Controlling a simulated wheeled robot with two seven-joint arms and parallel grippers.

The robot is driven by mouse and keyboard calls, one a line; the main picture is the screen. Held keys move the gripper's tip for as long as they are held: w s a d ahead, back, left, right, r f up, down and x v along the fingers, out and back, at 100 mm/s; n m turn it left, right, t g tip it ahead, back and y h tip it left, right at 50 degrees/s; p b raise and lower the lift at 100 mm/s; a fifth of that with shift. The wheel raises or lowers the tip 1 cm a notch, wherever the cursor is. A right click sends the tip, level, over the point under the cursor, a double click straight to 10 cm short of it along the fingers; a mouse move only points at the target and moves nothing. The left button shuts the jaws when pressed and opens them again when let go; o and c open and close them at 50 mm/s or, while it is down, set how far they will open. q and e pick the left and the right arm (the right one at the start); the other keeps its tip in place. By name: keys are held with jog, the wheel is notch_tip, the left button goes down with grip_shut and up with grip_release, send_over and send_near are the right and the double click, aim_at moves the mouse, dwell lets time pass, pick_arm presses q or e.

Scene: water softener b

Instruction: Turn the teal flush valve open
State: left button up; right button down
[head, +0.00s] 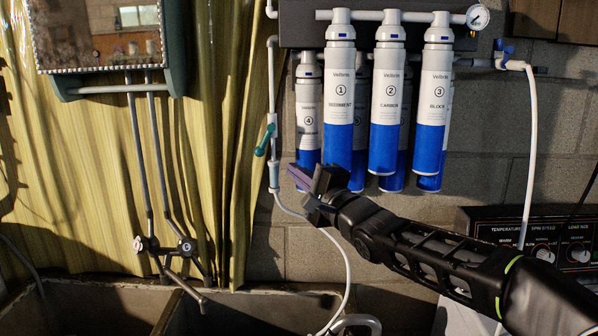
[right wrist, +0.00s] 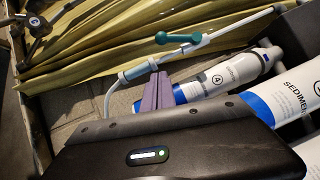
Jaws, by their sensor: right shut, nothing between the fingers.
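The teal flush valve handle (head: 265,141) sits on the thin white vertical pipe left of the filters, tilted at an angle to the pipe. It also shows in the right wrist view (right wrist: 178,38), near the top middle. My right gripper (head: 299,177) is shut and empty, with its purple fingers below and to the right of the handle. In the right wrist view the fingers (right wrist: 157,92) point up toward the pipe, with a visible gap to the teal handle. My left gripper is out of view.
White and blue filter cartridges (head: 338,110) hang just right of the pipe, close above my right gripper. A yellow-green curtain (head: 100,190) hangs to the left. A sink (head: 70,306) with a faucet (head: 165,248) is below it. A control panel (head: 545,240) stands at right.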

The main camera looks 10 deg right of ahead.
jog(key=a+f+v, duration=0.1)
jog(key=v, duration=0.7)
jog(key=shift+s+b, duration=0.3)
jog(key=shift+s, duration=0.05)
jog(key=shift+d, duration=0.1)
